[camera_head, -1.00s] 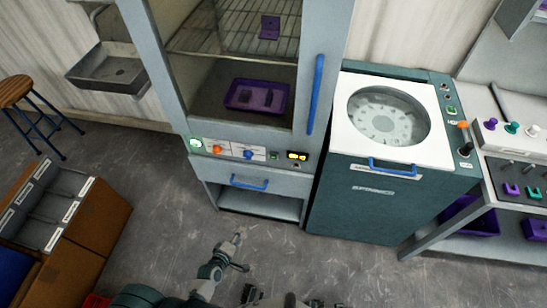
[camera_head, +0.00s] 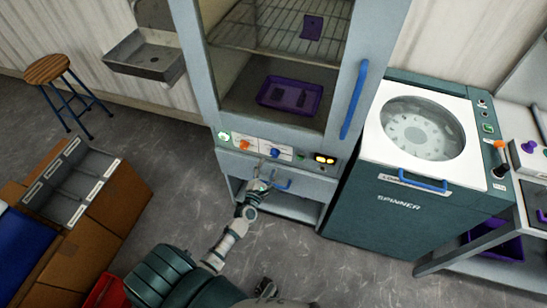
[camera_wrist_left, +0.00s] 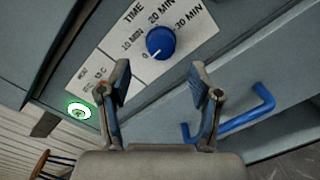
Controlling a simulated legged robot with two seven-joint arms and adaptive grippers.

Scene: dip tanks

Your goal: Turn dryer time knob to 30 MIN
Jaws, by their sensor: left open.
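The dryer's blue time knob (camera_head: 275,153) is on its front panel, right of an orange knob (camera_head: 244,144). In the left wrist view the blue knob (camera_wrist_left: 160,42) sits among the TIME, 10 MIN, 20 MIN and 30 MIN labels. My left gripper (camera_head: 263,172) is just below the panel. In the wrist view its spread, empty fingers (camera_wrist_left: 160,88) lie below the knob, apart from it. A grey part at the bottom edge may be my right gripper (camera_head: 268,289); its fingers are unclear.
A blue drawer handle (camera_head: 295,184) is close to my left gripper. The dryer's tall blue door handle (camera_head: 354,100) is above right. A green lit button (camera_wrist_left: 78,110) is left of the knobs. The spinner (camera_head: 410,205) stands to the right.

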